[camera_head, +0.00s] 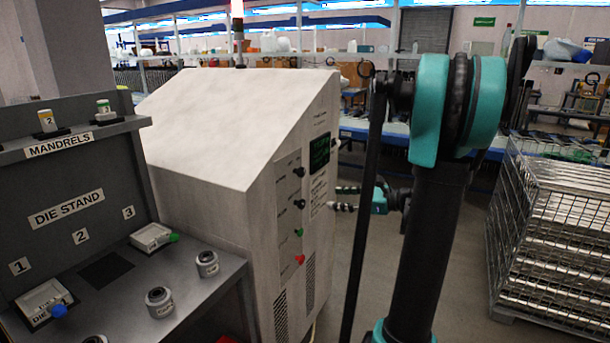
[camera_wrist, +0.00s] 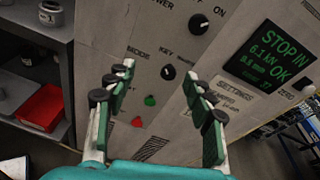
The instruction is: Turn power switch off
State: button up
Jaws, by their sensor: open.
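The power switch (camera_wrist: 196,22) is a black rotary knob on the white cabinet's front panel, between the labels POWER and ON at the top of the wrist view. In the head view, the upper black knob (camera_head: 299,172) appears to be this switch. Its exact pointer direction is hard to read. My gripper (camera_wrist: 160,74) is open and empty, its two fingers apart and facing the panel. The power switch lies beyond the right fingertip in the wrist view, apart from it. In the head view my gripper (camera_head: 345,198) is just right of the panel.
A second black knob (camera_wrist: 168,72) shows between my fingers in the wrist view. A green button (camera_wrist: 150,100) and a red button (camera_wrist: 137,122) are below it. A lit display (camera_wrist: 270,55) reads STOP and OK. A die stand (camera_head: 66,207) is left; a wire cage (camera_head: 550,230) is right.

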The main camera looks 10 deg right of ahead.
jog(key=w+d+r+m+t+y, duration=0.2)
jog(key=d+r+m, duration=0.1)
jog(key=d+r, duration=0.15)
send_near(304, 173)
jog(key=x, duration=0.9)
jog(key=shift+a, duration=0.25)
jog(key=shift+c, duration=0.5)
jog(key=c, duration=1.1)
jog(key=shift+o, duration=0.2)
